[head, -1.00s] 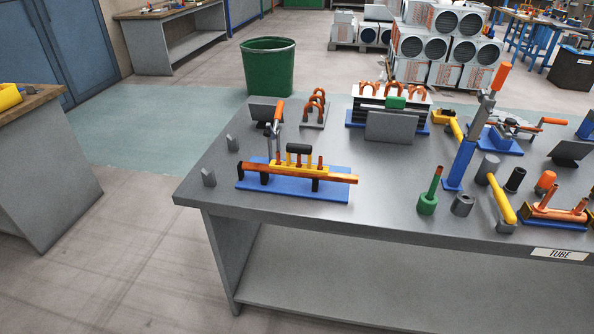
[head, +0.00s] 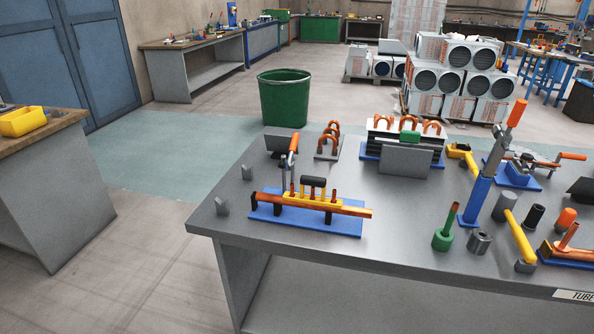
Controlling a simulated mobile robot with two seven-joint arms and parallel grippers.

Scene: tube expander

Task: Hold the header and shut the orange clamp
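The header (head: 350,210), a copper-orange bar, lies across dark supports on a blue base plate (head: 340,226) at the left of the grey bench. A grey toggle clamp with an orange handle (head: 293,144) stands at the back left of this fixture. Its handle points up, slightly tilted, so the clamp looks raised. Whether its tip touches the header is too small to tell. Neither of my grippers is in view.
On the grey bench (head: 400,235), a finned block with copper bends (head: 375,135) stands behind a grey plate (head: 405,161).

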